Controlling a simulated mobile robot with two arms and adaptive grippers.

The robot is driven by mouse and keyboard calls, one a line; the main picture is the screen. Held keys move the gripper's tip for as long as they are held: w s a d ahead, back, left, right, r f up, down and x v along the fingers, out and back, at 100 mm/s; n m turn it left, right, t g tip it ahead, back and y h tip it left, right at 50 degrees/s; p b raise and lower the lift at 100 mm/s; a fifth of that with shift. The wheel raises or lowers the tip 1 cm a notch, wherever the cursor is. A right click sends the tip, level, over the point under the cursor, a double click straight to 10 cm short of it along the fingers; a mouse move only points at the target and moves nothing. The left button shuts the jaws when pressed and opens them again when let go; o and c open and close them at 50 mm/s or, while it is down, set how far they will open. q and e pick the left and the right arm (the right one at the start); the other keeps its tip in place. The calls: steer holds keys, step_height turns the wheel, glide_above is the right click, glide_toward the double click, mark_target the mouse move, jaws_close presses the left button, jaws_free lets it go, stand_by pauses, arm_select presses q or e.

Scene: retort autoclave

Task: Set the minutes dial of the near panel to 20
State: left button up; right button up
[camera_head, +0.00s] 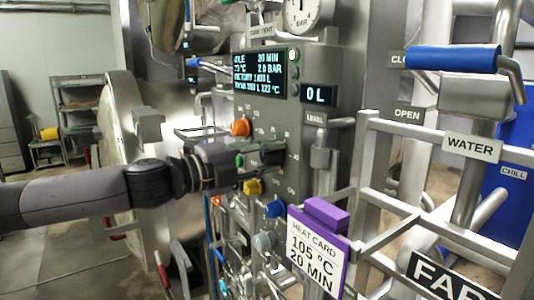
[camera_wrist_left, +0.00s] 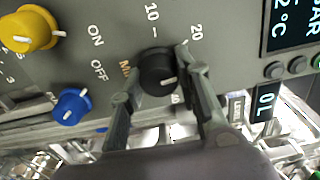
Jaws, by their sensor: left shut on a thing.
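The minutes dial (camera_wrist_left: 157,70) is a black knob on the grey near panel (camera_wrist_left: 225,25). In the left wrist view, marks 10 and 20 are beside it and MIN is partly hidden. Its white pointer stroke shows on its right side; its exact setting is hard to read. My left gripper (camera_wrist_left: 160,78) is shut on this dial, one finger on each side. In the head view the left gripper (camera_head: 268,158) reaches the panel and hides the dial. The panel display (camera_head: 259,73) reads 20 MIN and 2.0 BAR. My right gripper is not in view.
An orange knob (camera_head: 240,127) is above the gripper; yellow (camera_head: 253,187) and blue (camera_head: 275,208) knobs are below it. A heat card (camera_head: 318,252) reads 105 °C, 20 MIN. Metal rails and a blue-handled lever (camera_head: 450,59) stand at the right.

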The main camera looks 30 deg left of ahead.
arm_select(q)
steer(key=shift+n, duration=2.2)
steer(key=o, duration=1.1)
steer(key=shift+o, duration=0.2)
steer(key=shift+v, duration=0.85)
steer(key=v, duration=1)
steer(key=shift+s, duration=0.15)
steer(key=shift+a, duration=0.1)
